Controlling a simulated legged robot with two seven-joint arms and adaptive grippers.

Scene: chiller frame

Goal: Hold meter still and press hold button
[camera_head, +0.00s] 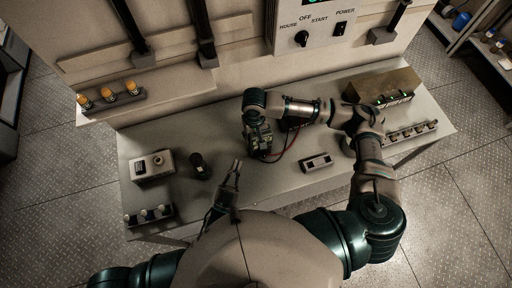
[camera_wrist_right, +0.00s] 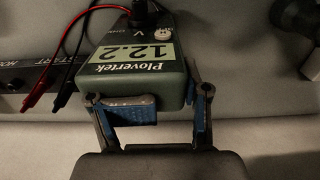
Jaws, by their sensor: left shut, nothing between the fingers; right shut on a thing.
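The meter (camera_wrist_right: 140,62) is a dark green box with a lit display reading 12.2, upside down in the right wrist view. A black dial and a small pale button (camera_wrist_right: 163,35) sit beyond its display; I cannot read a label on the button. My right gripper (camera_wrist_right: 147,104) is shut on the meter, with blue pads at its sides. In the head view my right gripper (camera_head: 259,140) is over the middle of the bench, and its hand largely hides the meter. My left gripper (camera_head: 236,172) is shut and empty, to the left of the meter and apart from it.
Red and black leads (camera_wrist_right: 61,65) run from the meter. On the bench (camera_head: 300,200) stand a grey box (camera_head: 152,166), a dark cylinder (camera_head: 199,165) and a small slotted block (camera_head: 317,163). A panel (camera_head: 318,32) with a knob and switch rises behind.

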